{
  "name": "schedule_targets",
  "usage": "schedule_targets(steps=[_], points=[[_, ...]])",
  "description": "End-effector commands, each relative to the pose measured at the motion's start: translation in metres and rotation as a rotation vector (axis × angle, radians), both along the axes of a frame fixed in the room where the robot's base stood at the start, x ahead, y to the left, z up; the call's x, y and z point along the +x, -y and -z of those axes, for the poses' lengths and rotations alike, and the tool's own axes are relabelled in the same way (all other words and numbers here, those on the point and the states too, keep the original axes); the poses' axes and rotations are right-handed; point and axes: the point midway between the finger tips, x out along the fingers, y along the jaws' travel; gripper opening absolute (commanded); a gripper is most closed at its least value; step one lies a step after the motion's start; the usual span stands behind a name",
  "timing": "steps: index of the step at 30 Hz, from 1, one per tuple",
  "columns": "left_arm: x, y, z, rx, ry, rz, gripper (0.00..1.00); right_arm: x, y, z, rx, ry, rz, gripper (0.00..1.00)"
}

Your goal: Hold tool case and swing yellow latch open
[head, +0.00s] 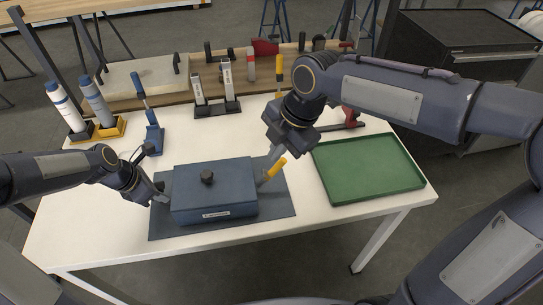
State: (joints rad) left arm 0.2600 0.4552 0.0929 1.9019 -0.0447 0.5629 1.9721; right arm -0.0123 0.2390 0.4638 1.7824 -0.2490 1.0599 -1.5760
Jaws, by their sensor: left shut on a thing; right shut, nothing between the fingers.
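The dark blue tool case (214,188) sits closed on a dark grey mat (275,206) on the white table, with a round black knob on its lid. The yellow latch (276,167) shows at the case's right end and slants up to the right. My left gripper (162,198) is at the case's left end, shut on the case; its fingertips are small and partly hidden. My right gripper (268,175) comes down from above at the case's right end, beside the latch. Its fingers are shut with nothing between them. Whether it touches the latch cannot be told.
A green tray (368,167) lies to the right of the mat. Two bottles (65,108) in holders, a blue upright tool (152,125) and a black-and-white stand (214,105) stand along the back. The white table's (120,254) front strip is clear.

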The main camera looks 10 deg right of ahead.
Motion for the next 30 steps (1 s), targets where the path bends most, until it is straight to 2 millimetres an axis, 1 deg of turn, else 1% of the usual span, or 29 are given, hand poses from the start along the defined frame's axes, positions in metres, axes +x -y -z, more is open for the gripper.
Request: schedule_targets(steps=[11, 12, 17, 26, 29, 30], points=[[0.000, 0.000, 0.000, -0.001, 0.000, -0.002, 0.00, 0.000, 0.000, -0.001, 0.000, 0.000, 0.001, 0.00], [0.000, 0.000, 0.000, -0.001, 0.000, -0.002, 0.24, 0.000, 0.000, -0.001, 0.000, 0.000, 0.001, 0.00], [0.000, 0.000, 0.000, -0.001, 0.000, -0.001, 0.45, 0.000, 0.000, -0.001, 0.000, 0.000, 0.001, 0.00], [0.000, 0.000, -0.002, 0.001, 0.001, 0.000, 0.46, 0.000, 0.000, -0.001, 0.000, 0.000, 0.001, 0.00], [-0.001, -0.003, -0.009, 0.001, 0.002, -0.001, 0.46, 0.000, 0.000, -0.001, 0.000, 0.000, 0.001, 0.00], [-0.002, -0.005, -0.014, 0.002, 0.004, -0.002, 0.46, 0.000, 0.000, -0.001, 0.000, 0.000, 0.001, 0.00]])
